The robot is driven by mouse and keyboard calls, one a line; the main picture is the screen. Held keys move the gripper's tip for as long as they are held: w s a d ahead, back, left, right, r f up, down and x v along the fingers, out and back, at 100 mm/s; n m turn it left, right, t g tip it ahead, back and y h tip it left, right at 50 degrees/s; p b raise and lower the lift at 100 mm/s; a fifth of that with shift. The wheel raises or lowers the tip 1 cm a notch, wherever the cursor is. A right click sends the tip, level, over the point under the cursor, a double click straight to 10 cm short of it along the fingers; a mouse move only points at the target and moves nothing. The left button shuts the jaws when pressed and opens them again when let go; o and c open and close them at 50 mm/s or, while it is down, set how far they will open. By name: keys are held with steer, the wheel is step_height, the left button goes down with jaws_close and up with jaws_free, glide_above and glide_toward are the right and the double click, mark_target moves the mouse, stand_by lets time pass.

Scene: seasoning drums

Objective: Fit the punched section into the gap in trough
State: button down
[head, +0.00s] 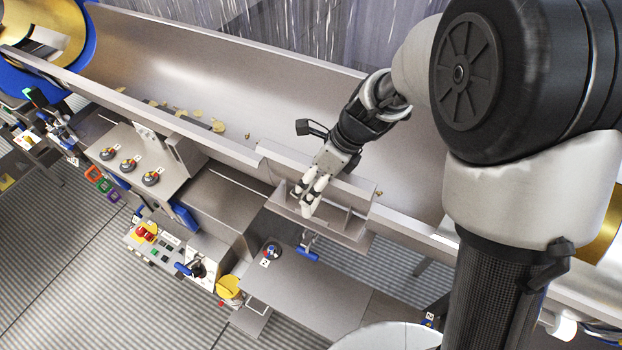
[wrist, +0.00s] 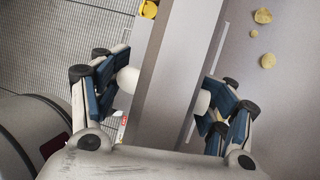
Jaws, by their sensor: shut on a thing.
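My gripper (head: 304,198) reaches down over the near wall of the long metal trough (head: 215,70). It is shut on a grey metal section (head: 343,224), with one finger on each side of it. In the wrist view the section (wrist: 178,70) runs as a plain flat strip between the two pads of my gripper (wrist: 165,92). In the head view the section lies along the near wall, where the wall's rim is broken. My fingers hide part of it, and I cannot tell whether it is seated in the gap. No punched holes are clear.
Yellow chips (head: 219,127) lie on the trough floor, and a few show in the wrist view (wrist: 267,60). A control panel with a red button (head: 147,232) and a grey table (head: 310,290) with a knob stand on the near side. Ribbed floor shows at lower left.

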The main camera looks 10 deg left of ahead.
steer(key=shift+f+b, duration=1.95)
steer(key=shift+f, duration=1.05)
steer(key=shift+c, duration=0.4)
jaws_free()
steer(key=shift+f, duration=0.1)
steer(key=v, duration=1.2)
